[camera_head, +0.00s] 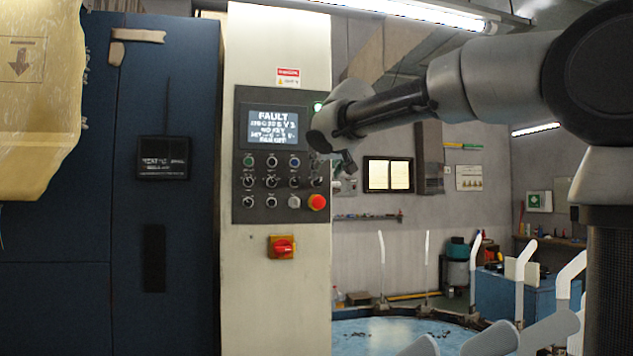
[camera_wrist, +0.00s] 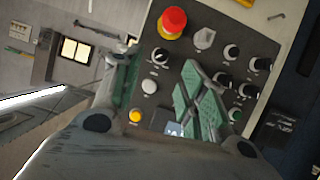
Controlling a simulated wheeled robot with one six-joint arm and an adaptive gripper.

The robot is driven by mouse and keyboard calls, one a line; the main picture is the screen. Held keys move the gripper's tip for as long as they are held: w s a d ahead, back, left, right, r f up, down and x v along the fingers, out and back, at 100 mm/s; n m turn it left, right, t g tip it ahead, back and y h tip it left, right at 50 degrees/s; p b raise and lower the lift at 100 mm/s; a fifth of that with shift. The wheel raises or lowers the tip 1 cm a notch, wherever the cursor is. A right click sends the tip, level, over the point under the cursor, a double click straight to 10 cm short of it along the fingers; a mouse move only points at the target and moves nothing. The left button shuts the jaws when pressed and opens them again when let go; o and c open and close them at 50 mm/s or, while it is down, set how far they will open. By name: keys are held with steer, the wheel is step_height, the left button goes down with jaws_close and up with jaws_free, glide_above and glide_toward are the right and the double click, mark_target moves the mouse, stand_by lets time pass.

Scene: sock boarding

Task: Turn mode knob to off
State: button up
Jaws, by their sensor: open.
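The grey control panel (camera_head: 241,215) on the pale column carries several small black knobs, and their labels are too small to read, so I cannot tell which is the mode knob. My gripper (camera_head: 347,163) is at the panel's right edge in the head view, partly hiding it. In the wrist view my gripper (camera_wrist: 158,60) is open, with green pads on its fingers. More black knobs (camera_wrist: 231,52) show to the right, partly behind the right finger.
A red mushroom button (camera_head: 317,202) sits at the panel's lower right, close to the fingers in the wrist view (camera_wrist: 172,22). The screen (camera_head: 273,127) reads FAULT. A red switch (camera_head: 283,246) on yellow is below. A blue round table (camera_head: 380,335) stands at lower right.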

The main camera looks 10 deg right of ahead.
mark_target(319, 181)
steer(key=shift+m, duration=0.3)
steer(key=x, duration=0.7)
steer(key=shift+w+a, duration=0.15)
steer(key=shift+w, duration=0.2)
jaws_close()
